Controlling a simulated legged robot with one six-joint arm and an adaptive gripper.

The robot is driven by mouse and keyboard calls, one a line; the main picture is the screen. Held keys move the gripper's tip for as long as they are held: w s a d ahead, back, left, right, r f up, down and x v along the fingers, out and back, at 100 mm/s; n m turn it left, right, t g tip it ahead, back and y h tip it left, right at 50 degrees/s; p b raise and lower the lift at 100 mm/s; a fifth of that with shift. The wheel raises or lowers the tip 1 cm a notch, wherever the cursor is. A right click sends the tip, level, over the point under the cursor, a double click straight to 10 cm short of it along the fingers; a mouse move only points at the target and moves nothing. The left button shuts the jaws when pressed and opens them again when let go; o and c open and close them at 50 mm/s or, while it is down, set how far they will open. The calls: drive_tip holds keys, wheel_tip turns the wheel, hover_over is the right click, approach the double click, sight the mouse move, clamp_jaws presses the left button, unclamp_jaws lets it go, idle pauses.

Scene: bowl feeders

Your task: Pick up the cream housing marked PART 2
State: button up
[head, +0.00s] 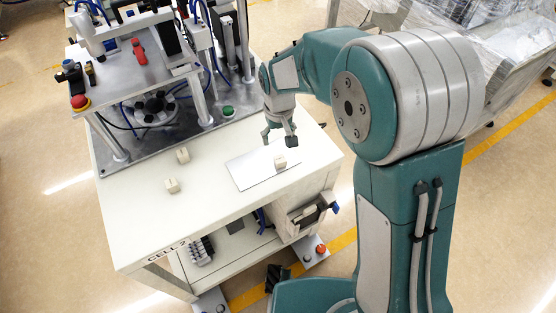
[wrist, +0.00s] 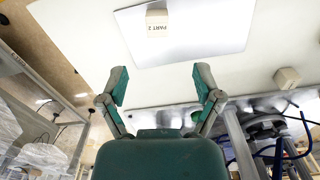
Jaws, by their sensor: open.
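The cream housing marked PART 2 (wrist: 157,22) is a small block on a pale, shiny rectangular sheet (wrist: 195,45) in the wrist view. My gripper (head: 279,138) is open and empty above the table, near the sheet's far edge and just beyond the housing. In the wrist view my spread fingers (wrist: 162,76) are apart from the housing, which lies past their tips.
Two similar cream housings, one farther back (head: 183,156) and one nearer (head: 172,185), lie left of the sheet on the white table (head: 140,225). A metal machine frame (head: 150,62) with a red button stands behind them. The table's front left is clear.

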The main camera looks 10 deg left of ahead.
hover_over(280, 158)
drive_tip(key=f, duration=0.4)
drive_tip(key=shift+d, duration=0.3)
drive_tip(key=f, duration=0.6)
drive_tip(key=shift+a, duration=0.4)
drive_tip(key=shift+d+f, duration=0.1)
drive_tip(key=shift+f, duration=0.1)
drive_tip(key=c, duration=1.1)
